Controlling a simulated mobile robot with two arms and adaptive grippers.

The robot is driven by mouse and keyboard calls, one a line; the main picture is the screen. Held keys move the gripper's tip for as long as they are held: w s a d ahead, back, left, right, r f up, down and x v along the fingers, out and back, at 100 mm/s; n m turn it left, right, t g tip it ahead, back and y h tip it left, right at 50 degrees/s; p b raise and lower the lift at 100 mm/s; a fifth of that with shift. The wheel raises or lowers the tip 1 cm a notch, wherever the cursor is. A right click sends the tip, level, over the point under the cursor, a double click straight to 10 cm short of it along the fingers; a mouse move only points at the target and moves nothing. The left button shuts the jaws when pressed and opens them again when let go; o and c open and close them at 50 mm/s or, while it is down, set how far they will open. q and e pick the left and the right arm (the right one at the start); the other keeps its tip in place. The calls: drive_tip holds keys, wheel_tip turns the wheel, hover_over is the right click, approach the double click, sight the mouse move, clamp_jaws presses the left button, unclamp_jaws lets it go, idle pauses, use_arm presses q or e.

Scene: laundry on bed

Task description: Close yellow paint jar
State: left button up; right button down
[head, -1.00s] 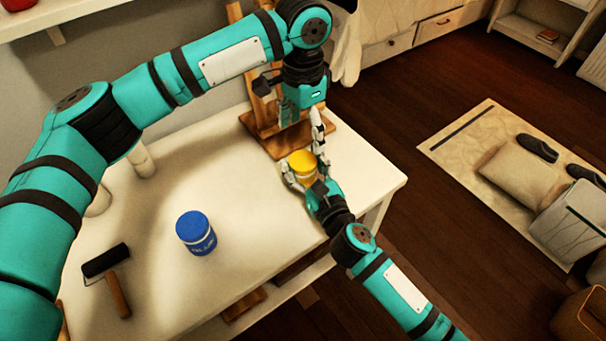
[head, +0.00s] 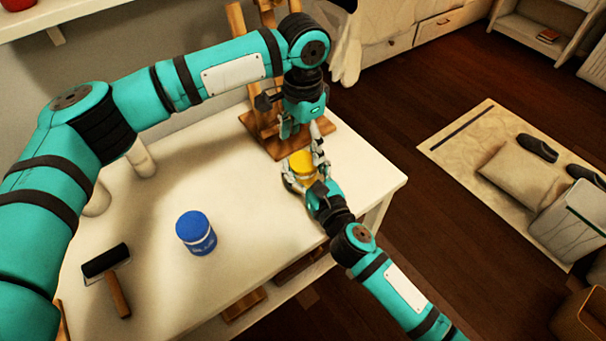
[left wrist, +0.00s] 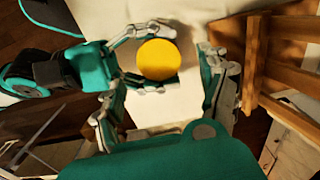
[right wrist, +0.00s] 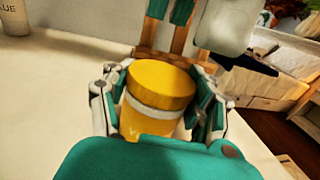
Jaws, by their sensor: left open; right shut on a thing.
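The yellow paint jar (head: 302,164) stands upright on the white table near its right edge, with a yellow lid (right wrist: 162,84) on top. In the right wrist view a pale band shows between the lid and the yellow body (right wrist: 148,122). My right gripper (head: 302,180) is shut around the jar's body, one finger on each side. My left gripper (head: 302,138) hangs just above and behind the jar, pointing down. In the left wrist view the round lid (left wrist: 158,59) lies between its spread fingers, which are apart from it. Whether the lid is fully seated I cannot tell.
A blue paint jar (head: 196,233) and a paint roller (head: 107,272) stand and lie on the white table (head: 160,290). A wooden easel (head: 262,125) is close behind my left gripper.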

sight(303, 159)
use_arm(q)
drive_tip(key=shift+f, duration=2.4)
drive_tip(key=shift+w+a, duration=0.1)
drive_tip(key=c, duration=1.2)
drive_tip(key=m, duration=0.3)
drive_tip(key=shift+w, duration=0.1)
drive_tip(key=shift+c, duration=0.2)
drive_tip(key=o, duration=1)
drive_tip(key=shift+o, duration=1.3)
